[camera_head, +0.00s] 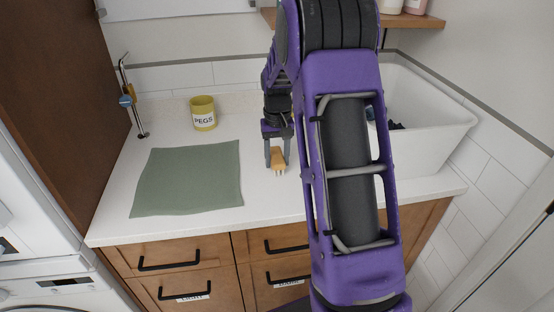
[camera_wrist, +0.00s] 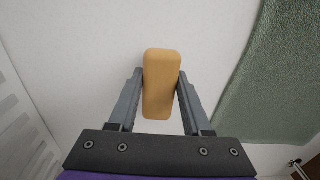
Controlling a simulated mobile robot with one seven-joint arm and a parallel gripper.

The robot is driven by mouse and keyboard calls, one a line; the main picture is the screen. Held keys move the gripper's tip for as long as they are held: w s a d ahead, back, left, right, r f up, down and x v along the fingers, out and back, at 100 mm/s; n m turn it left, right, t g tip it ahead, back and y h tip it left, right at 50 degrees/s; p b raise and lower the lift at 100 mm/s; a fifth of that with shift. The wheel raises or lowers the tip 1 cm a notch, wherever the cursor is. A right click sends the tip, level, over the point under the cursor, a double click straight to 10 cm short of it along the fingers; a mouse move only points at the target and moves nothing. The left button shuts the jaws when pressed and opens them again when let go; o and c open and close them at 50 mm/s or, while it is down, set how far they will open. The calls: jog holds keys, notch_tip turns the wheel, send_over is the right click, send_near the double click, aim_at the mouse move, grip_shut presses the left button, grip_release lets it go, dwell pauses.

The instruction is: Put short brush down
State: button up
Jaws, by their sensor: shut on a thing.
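A short brush (camera_head: 278,159) with a tan wooden back and pale bristles is in my gripper (camera_head: 276,150). In the wrist view the brush (camera_wrist: 161,84) shows as a tan block between the two fingers of my gripper (camera_wrist: 161,92), which press on its long sides. The bristles point down in the head view. The brush is over the white counter (camera_head: 262,202), right of the green cloth. I cannot tell whether the bristles touch the counter. Part of my arm hides the counter to the right of the brush.
A green cloth (camera_head: 188,179) lies flat on the counter's left part. A yellow pegs pot (camera_head: 203,113) stands behind it. A metal stand (camera_head: 128,95) rises at the back left. Counter between cloth and brush is clear.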

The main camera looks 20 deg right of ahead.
aim_at(277, 157)
jog(key=shift+f, duration=0.2)
jog(key=shift+f, duration=0.15)
jog(key=o, duration=1.2)
notch_tip(277, 157, up, 12)
jog(key=shift+r+p, duration=0.25)
jog(key=shift+p, duration=0.35)
